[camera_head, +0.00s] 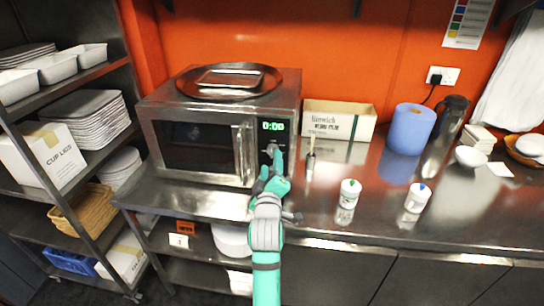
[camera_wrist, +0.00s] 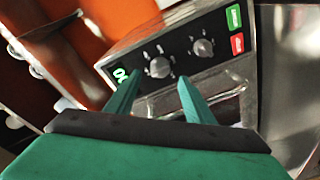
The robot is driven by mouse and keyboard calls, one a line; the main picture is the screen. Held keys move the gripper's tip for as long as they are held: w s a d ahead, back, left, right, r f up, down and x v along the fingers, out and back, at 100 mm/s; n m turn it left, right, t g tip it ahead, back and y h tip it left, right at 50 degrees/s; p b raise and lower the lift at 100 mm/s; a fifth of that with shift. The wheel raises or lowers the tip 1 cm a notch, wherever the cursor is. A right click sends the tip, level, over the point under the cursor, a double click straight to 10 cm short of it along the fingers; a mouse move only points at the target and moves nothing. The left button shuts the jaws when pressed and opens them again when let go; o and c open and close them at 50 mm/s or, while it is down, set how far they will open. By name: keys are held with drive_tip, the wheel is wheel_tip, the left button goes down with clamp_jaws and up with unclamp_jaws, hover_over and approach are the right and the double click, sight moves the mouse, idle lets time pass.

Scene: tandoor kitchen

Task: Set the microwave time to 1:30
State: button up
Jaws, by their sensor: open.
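The microwave (camera_head: 197,138) stands on the steel counter with its door shut. Its green display (camera_head: 271,126) reads 0:00; part of the display also shows in the wrist view (camera_wrist: 121,74). In the wrist view, the panel has a knob (camera_wrist: 160,67) nearest the display and a second knob (camera_wrist: 203,48) beyond it. Past them are a green button (camera_wrist: 233,17) and a red button (camera_wrist: 237,43). My gripper (camera_head: 271,165) is open and empty in front of the panel. In the wrist view its fingertips (camera_wrist: 158,79) are apart, below the nearest knob; contact cannot be told.
A round tray (camera_head: 215,92) lies on the microwave. To its right are a cardboard box (camera_head: 339,120), two small white bottles (camera_head: 349,193) and a blue paper roll (camera_head: 411,129). A loaded shelf rack (camera_head: 100,225) stands at the left. The counter's front edge runs below my gripper.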

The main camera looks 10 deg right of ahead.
sight(272, 154)
drive_tip(key=x, duration=0.4)
drive_tip(key=shift+w, duration=0.3)
drive_tip(key=shift+w+d, duration=0.2)
drive_tip(key=shift+a, duration=0.2)
drive_tip(key=shift+c, duration=0.9)
drive_tip(key=shift+s, duration=0.1)
drive_tip(key=c, duration=0.8)
